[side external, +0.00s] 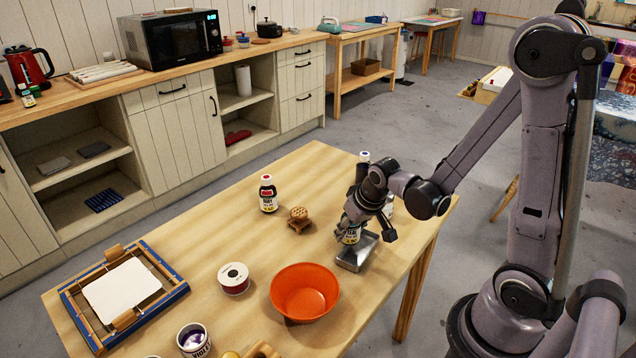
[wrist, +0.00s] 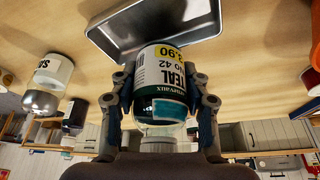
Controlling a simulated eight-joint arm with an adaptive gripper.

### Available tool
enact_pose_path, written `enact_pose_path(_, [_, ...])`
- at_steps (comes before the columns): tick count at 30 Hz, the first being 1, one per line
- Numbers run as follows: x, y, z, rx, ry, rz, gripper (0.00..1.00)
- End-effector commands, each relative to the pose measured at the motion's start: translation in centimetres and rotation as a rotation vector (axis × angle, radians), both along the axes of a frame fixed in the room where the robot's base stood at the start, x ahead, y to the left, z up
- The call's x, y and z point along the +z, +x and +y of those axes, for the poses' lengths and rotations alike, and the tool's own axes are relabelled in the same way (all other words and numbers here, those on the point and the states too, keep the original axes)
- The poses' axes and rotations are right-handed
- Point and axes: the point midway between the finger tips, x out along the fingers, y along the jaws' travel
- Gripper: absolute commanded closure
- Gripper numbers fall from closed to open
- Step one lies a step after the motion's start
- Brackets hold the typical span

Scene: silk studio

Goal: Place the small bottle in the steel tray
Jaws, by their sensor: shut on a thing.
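The small bottle (side external: 351,235) has a white and yellow label and is held in my gripper (side external: 365,222). In the wrist view the bottle (wrist: 160,85) shows a label reading TEAL between the two fingers, which press on its sides. The steel tray (side external: 350,262) lies on the table just below the bottle in the side view. In the wrist view the tray (wrist: 150,42) is partly hidden by the bottle's base. I cannot tell whether the bottle touches the tray. My gripper hides part of the bottle in the side view.
An orange bowl (side external: 304,293) stands left of the tray at the front. A blue-edged wooden frame (side external: 170,291) lies at the table's left end. Other bottles are partly hidden behind my gripper.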

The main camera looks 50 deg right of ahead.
Motion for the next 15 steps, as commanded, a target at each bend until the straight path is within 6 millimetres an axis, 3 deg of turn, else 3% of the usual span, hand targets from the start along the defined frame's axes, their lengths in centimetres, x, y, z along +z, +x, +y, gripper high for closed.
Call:
enact_pose_path(3, [-0.27, 0.05, -0.02, 0.0, 0.0, 0.0, 0.94])
enact_pose_path(4, [-0.3, 0.05, -0.02, 0.0, 0.0, 0.0, 0.51])
enact_pose_path(6, [-0.27, 0.03, -0.01, 0.0, 0.0, 0.0, 0.31])
enact_pose_path(15, [-0.25, 0.02, -0.01, 0.0, 0.0, 0.0, 0.31])
